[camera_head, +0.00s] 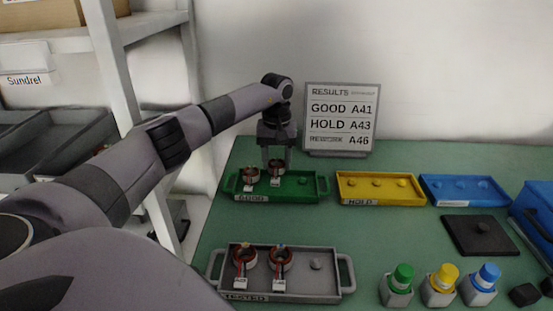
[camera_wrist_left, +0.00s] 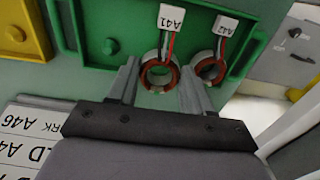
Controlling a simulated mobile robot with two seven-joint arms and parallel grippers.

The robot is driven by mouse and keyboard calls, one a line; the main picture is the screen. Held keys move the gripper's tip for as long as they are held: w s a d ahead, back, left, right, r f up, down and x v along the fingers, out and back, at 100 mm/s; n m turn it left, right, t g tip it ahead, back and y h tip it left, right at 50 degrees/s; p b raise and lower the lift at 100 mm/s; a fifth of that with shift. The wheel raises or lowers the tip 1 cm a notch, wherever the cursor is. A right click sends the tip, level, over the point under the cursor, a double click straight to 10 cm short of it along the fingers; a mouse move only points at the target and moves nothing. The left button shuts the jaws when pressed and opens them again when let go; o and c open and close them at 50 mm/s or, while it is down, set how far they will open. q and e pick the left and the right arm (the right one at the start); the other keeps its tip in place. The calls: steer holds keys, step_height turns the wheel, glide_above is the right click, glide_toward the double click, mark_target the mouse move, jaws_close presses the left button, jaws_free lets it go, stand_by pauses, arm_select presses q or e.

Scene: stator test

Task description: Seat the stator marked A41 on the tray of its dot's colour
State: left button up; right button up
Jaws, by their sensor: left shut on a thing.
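My left gripper (camera_head: 277,160) points down over the green tray (camera_head: 318,196), labelled GOOD. It is shut on the stator marked A41 (camera_wrist_left: 158,76), a copper-red ring with a white tag. This stator also shows in the head view (camera_head: 276,167), at or just above the tray's middle position; I cannot tell whether it rests on its peg. Another stator (camera_head: 251,176) sits on the same tray at the left; its tag in the wrist view (camera_wrist_left: 226,26) seems to read A42. My right gripper is not in view.
The results board (camera_head: 341,118) stands behind, reading GOOD A41, HOLD A43. The yellow tray (camera_head: 376,202) and blue tray (camera_head: 465,204) are to the right. A grey tray (camera_head: 325,291) holds two stators in front. Coloured-capped bottles (camera_head: 440,285) stand at the front right.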

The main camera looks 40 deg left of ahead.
arm_select(q)
steer(key=shift+f, duration=0.25)
steer(key=shift+f+b, duration=0.5)
steer(key=shift+f, duration=0.2)
steer(key=shift+f, duration=0.3)
stand_by(0.3)
steer(key=o, duration=1)
steer(key=shift+r, duration=0.1)
